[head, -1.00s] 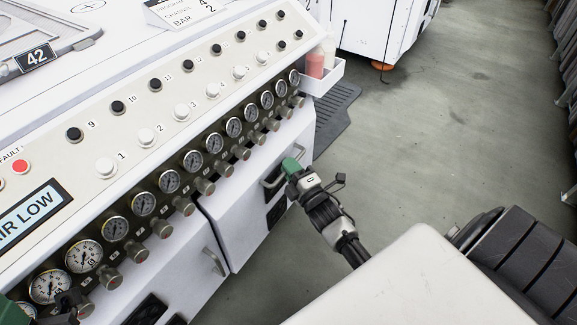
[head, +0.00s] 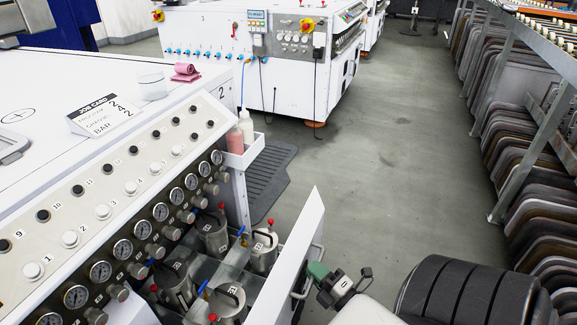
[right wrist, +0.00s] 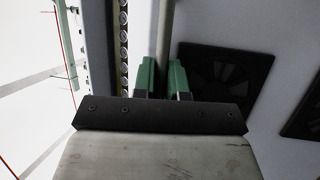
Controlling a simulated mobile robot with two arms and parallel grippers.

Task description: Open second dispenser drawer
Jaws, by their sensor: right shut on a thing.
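The second dispenser drawer stands pulled out of the white machine in the head view, its white front panel (head: 294,252) well away from the cabinet. Several metal canisters (head: 264,250) with red-tipped fittings and blue parts stand inside it. My right gripper (head: 313,272) is shut on the drawer's bar handle (head: 320,250), on the outer side of the front. In the right wrist view the green fingers (right wrist: 162,78) lie on either side of the handle bar (right wrist: 165,38). The fingertips' contact is partly hidden in the head view. My left gripper is not in view.
A gauge-and-button panel (head: 140,210) runs above the drawer. A small white tray (head: 246,152) with bottles hangs at the panel's end. A dark floor mat (head: 268,178) lies beyond the drawer. The grey floor (head: 385,150) is open, with a rack (head: 510,130) at right.

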